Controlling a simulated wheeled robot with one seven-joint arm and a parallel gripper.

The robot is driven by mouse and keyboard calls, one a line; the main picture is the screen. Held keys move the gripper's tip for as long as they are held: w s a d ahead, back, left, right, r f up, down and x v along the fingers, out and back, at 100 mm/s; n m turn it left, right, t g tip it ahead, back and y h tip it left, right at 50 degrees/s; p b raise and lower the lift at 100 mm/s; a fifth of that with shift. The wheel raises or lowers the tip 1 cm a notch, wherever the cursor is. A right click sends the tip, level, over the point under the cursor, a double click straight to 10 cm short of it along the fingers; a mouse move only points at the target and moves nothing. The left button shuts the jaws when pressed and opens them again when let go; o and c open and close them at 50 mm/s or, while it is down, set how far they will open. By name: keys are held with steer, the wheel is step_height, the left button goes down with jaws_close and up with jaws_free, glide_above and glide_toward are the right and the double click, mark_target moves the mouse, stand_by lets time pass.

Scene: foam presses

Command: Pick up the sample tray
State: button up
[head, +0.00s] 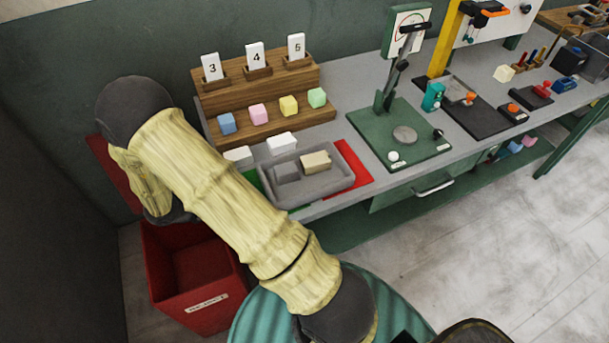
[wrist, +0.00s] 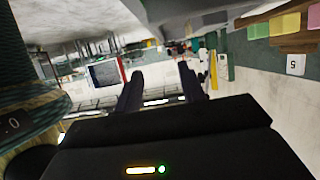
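The sample tray appears to be the grey tray (head: 325,192) near the front edge of the bench in the head view. It has low walls, and a beige block (head: 316,161) sits in its right part. A raised grey part shows in its left half. My gripper (wrist: 160,72) is open and empty in the wrist view, its two dark fingers apart and pointing into the room. The gripper cannot be made out in the head view, and I cannot see the tray in the wrist view, so they are apart.
A red mat (head: 354,166) lies right of the tray; green shows at its left. White blocks (head: 282,143) lie behind it. A wooden stepped rack (head: 222,102) holds coloured cubes and number cards. A green press (head: 400,135) stands to the right. A red bin (head: 195,275) stands on the floor.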

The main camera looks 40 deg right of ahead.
steer(key=p, duration=0.3)
glide_toward(311, 192)
steer(key=x, duration=0.3)
steer(key=shift+d+r, duration=0.15)
steer(key=shift+d, duration=0.1)
steer(key=shift+d, duration=0.1)
steer(key=p+x, duration=0.1)
steer(key=x, duration=0.1)
steer(key=p+x, duration=0.1)
steer(key=x, duration=0.2)
steer(key=shift+f, duration=0.3)
steer(key=shift+c, duration=0.4)
jaws_close()
